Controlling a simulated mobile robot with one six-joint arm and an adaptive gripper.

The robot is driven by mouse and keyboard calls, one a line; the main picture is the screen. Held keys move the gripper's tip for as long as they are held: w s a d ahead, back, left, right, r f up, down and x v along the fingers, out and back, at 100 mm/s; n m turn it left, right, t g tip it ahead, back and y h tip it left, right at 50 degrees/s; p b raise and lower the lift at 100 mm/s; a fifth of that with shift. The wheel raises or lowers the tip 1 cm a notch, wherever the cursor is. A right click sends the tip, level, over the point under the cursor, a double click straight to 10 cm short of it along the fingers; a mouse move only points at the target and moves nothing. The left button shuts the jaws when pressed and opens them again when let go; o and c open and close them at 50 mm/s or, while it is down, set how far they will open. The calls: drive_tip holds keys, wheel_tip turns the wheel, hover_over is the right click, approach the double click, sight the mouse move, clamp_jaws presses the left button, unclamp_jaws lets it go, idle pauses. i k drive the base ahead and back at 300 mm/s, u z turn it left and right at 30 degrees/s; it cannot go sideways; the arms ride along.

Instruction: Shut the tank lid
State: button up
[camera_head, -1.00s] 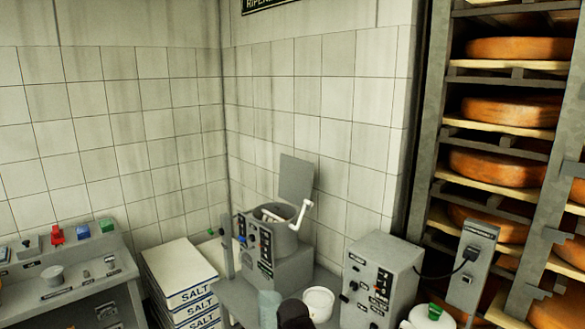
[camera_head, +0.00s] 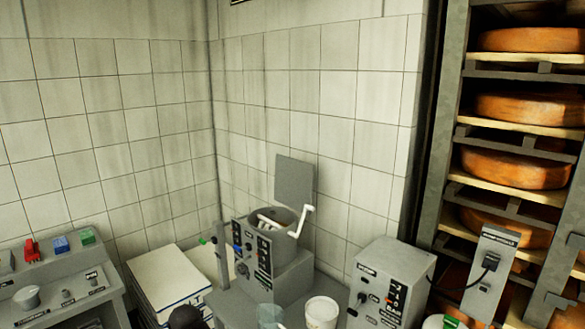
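The tank (camera_head: 278,222) is a round grey vessel in a grey machine with a dark control panel, near the wall corner. Its lid (camera_head: 294,182) is a flat grey square plate standing upright behind the opening, so the tank is open. A white bent handle (camera_head: 302,222) stands at the right of the rim. Something pale lies inside the tank, too small to tell. A dark rounded part at the bottom edge, over the salt sacks, seems to be my arm. No gripper fingers show.
Salt sacks (camera_head: 165,280) are stacked left of the tank. A clear cup (camera_head: 269,316) and a white tub (camera_head: 321,312) stand in front. A grey control box (camera_head: 392,280) is at right, beside a cheese rack (camera_head: 450,130). A button console (camera_head: 50,285) is at left.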

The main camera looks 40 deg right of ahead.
sight(294, 178)
drive_tip(key=z, duration=0.05)
drive_tip(key=i, duration=0.75)
drive_tip(key=z, duration=0.7)
drive_tip(key=i, duration=0.45)
drive_tip(key=z, duration=0.35)
